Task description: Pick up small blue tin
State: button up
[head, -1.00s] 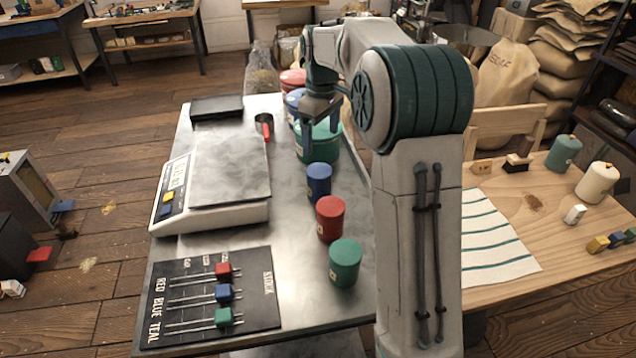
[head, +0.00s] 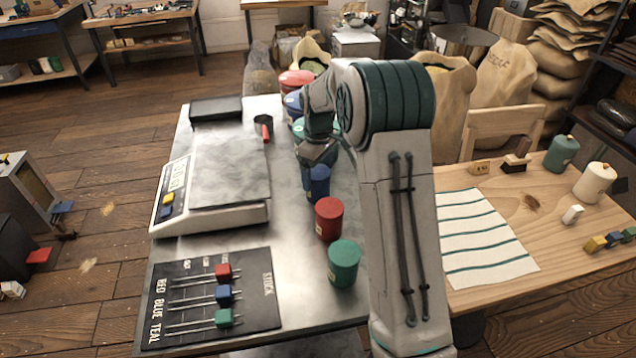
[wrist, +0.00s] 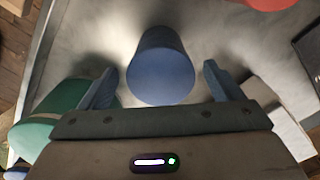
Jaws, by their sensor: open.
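The small blue tin (head: 319,184) stands upright on the grey metal table, partly hidden by my gripper in the head view. In the wrist view the small blue tin (wrist: 161,66) shows between and just ahead of my two fingers. My gripper (wrist: 159,86) is open, with a finger on each side of the tin and a gap at both sides. In the head view my gripper (head: 316,165) is over the tin's far side. I cannot tell how far the fingers reach down the tin's sides.
A small red tin (head: 329,220) and a small teal tin (head: 344,264) stand nearer in the same row. Larger red (head: 296,82), blue and teal tins stand behind my gripper. A scale (head: 211,216) is to the left. A board with coloured sliders (head: 262,321) lies in front.

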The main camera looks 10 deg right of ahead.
jog(key=shift+f, duration=1.4)
jog(key=c, duration=1.2)
